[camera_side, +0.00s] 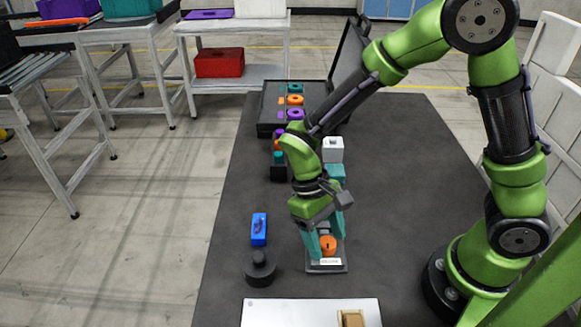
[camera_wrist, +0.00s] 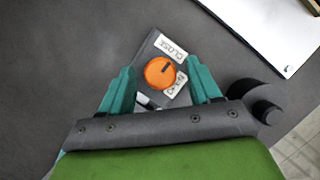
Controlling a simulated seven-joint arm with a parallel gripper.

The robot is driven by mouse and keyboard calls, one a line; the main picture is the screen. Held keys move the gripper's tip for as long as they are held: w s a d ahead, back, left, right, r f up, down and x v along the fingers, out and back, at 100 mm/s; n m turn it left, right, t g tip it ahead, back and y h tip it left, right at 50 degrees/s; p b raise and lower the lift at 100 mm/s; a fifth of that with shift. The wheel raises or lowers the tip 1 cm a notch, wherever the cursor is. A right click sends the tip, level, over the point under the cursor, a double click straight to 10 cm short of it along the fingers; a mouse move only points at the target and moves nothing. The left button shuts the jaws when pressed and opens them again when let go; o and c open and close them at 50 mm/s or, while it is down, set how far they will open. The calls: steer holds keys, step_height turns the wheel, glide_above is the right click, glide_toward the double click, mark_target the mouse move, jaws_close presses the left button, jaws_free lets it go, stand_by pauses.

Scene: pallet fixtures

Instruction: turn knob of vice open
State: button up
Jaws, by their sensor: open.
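The orange round knob (camera_side: 328,243) sits on a small dark grey plate (camera_side: 340,268) near the front of the dark table. In the wrist view the knob (camera_wrist: 160,72) carries a dark pointer mark on its top. A white label reading CLOSE (camera_wrist: 172,48) lies beside it, and a second label (camera_wrist: 176,84) is hard to read. My gripper (camera_side: 326,234) points down with its teal fingers open just around the knob. In the wrist view its fingers (camera_wrist: 160,76) stand on either side of the knob, apparently with gaps between.
A black stepped round piece (camera_side: 260,268) and a blue block (camera_side: 259,229) stand left of the plate. A white panel (camera_side: 290,314) with a brown block (camera_side: 352,319) lies in front. Behind are a white cube (camera_side: 333,150) and an open black case (camera_side: 265,116) with coloured parts. The table's right side is clear.

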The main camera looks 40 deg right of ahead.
steer(key=shift+c, duration=0.4)
steer(key=c, duration=1)
steer(key=shift+o, duration=0.2)
steer(key=shift+m, duration=0.3)
steer(key=m+y, duration=0.1)
steer(key=m, duration=0.2)
steer(key=shift+d+y, duration=0.1)
steer(key=shift+y, duration=0.2)
steer(key=m, duration=0.3)
steer(key=m+t+y, duration=0.1)
steer(key=m, duration=0.1)
steer(key=shift+d+r+m+y, duration=0.1)
steer(key=shift+d+m+y, duration=0.05)
steer(key=shift+m+y, duration=0.2)
steer(key=m+t, duration=0.1)
steer(key=m, duration=0.1)
steer(key=m+y, duration=0.1)
steer(key=m, duration=0.1)
steer(key=shift+s+m+t, duration=0.15)
steer(key=shift+m+t, duration=0.2)
steer(key=shift+t, duration=0.05)
steer(key=shift+s+m+t, duration=0.1)
steer(key=shift+m+t, duration=0.7)
steer(key=shift+m, duration=1.1)
